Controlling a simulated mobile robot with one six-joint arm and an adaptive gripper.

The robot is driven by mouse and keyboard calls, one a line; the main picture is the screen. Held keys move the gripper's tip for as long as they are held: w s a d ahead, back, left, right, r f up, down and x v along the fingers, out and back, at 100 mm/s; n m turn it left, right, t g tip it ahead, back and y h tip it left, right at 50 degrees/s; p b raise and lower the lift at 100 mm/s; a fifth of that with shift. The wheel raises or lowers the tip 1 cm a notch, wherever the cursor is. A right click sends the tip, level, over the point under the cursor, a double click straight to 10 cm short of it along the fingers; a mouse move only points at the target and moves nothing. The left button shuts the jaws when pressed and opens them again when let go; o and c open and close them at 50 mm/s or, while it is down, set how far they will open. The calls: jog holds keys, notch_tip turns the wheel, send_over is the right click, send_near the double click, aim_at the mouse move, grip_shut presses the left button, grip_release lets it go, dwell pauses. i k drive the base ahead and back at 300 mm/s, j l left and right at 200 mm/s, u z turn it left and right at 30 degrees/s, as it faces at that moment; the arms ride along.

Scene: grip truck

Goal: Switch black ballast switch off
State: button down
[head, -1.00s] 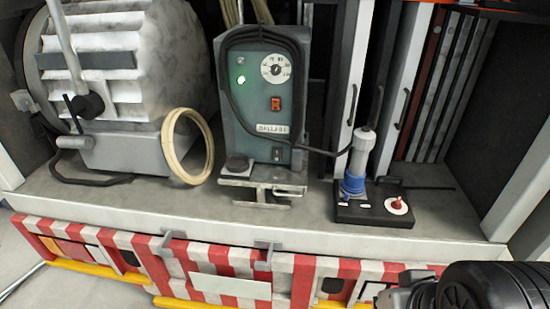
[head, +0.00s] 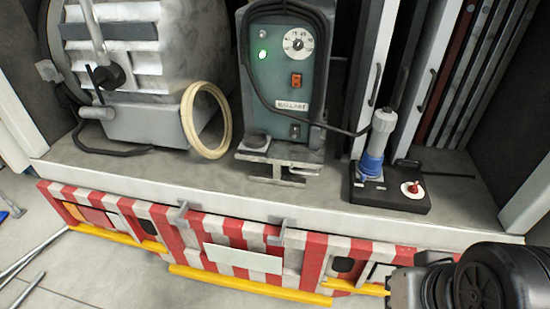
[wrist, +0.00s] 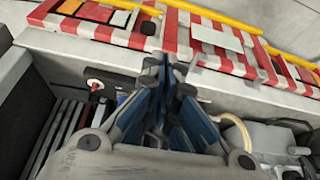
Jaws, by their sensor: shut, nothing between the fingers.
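The ballast unit (head: 265,90) is a teal-grey box on the truck bed, with a lit green lamp, a white dial, an orange rocker switch (head: 296,80) and a "BALLAST" label. A small dark switch (head: 295,131) sits below the label; its position is too small to tell. To the right, a black box (head: 385,198) carries a red toggle (head: 412,188) on a white disc. My gripper (wrist: 168,75) is shut and empty in the wrist view, over the truck bed's edge. It hides much of the ballast unit there. My dark arm shows at the head view's lower right.
A large ribbed lamp (head: 150,60) and a cream cable ring (head: 206,120) stand left of the unit. A blue and grey connector (head: 377,145) stands on the black box. The red and white striped truck side (head: 210,235) runs along the front.

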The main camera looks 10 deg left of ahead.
aim_at(294, 131)
jog(key=i+j+z, duration=0.25)
jog(key=i, duration=0.15)
jog(key=i+j+z, duration=0.25)
jog(key=i, duration=0.15)
jog(key=l, duration=0.1)
